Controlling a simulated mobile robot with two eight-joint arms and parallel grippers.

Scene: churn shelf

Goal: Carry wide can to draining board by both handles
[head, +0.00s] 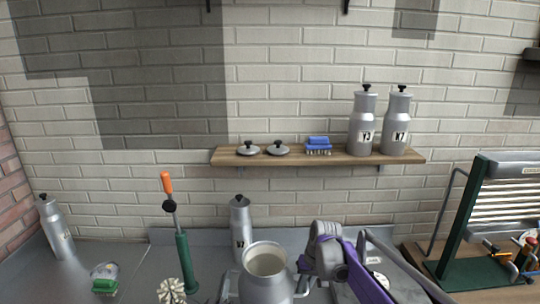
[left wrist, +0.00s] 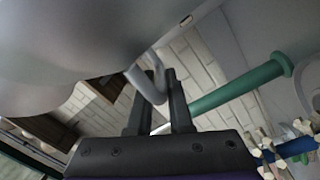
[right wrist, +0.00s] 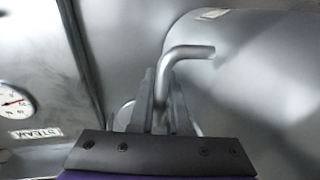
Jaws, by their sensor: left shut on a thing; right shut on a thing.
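The wide can (head: 266,287) is grey metal, open-mouthed and upright at the bottom centre of the head view; its lower part is cut off. In the left wrist view my left gripper (left wrist: 155,98) is shut on one bent handle (left wrist: 146,82) of the can. In the right wrist view my right gripper (right wrist: 160,100) is shut on the other bent handle (right wrist: 190,52), beside the can's wall (right wrist: 250,75). My purple right arm hides part of the worktop right of the can. I cannot make out the draining board with certainty.
A narrow milk can (head: 240,232) stands just behind the wide can. A wall shelf (head: 225,157) holds lids and two cans. A green rack (head: 460,225) is at right.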

